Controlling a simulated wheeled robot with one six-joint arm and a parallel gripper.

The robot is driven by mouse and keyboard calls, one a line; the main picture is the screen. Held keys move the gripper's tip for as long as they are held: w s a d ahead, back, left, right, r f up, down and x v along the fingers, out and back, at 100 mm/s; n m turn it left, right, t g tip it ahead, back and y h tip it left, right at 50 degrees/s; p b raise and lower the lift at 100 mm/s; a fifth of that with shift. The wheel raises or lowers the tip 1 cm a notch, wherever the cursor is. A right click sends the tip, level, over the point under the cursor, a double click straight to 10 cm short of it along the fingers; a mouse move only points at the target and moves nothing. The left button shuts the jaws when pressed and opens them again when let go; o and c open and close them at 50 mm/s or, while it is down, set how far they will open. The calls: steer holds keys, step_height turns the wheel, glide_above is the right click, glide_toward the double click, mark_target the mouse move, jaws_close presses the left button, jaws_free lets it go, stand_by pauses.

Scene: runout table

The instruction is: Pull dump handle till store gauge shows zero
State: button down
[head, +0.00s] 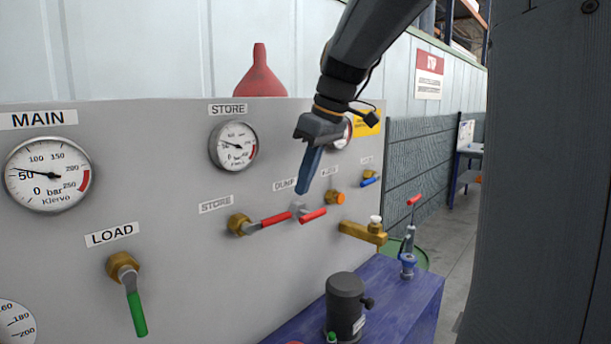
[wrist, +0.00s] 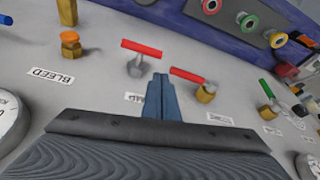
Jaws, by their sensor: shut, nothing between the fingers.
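The dump handle (head: 312,215) is a red bar on a short steel stem, under the partly hidden DUMP label on the grey panel. It also shows in the wrist view (wrist: 141,47). My gripper (head: 302,192) is shut and empty, its blue fingers pointing down just above the stem in the head view. In the wrist view the fingertips (wrist: 160,77) lie between the dump handle and the red STORE valve handle (wrist: 187,75), with no clear contact. The STORE gauge (head: 234,145) has its needle pointing left and slightly up; its numbers are too small to read surely.
The STORE valve handle (head: 277,219) is close left of the dump handle. A brass fitting (head: 362,232) sticks out at the right, above a blue bench (head: 405,290) with a dark cylinder (head: 345,305). The green LOAD handle (head: 136,312) hangs at the left.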

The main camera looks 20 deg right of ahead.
steer(key=p+x, duration=0.1)
steer(key=x, duration=0.5)
steer(key=shift+f+p, duration=0.3)
steer(key=shift+f, duration=0.1)
steer(key=s, duration=0.1)
steer(key=s+d, duration=0.1)
steer(key=shift+s+d, duration=0.1)
steer(key=shift+s, duration=0.45)
steer(key=shift+s+f, duration=0.1)
steer(key=shift+f, duration=0.1)
stand_by(0.5)
steer(key=shift+r, duration=0.15)
steer(key=p, duration=0.7)
glide_toward(302, 223)
steer(key=a+v, duration=0.1)
steer(key=v, duration=0.3)
steer(key=shift+d, duration=0.6)
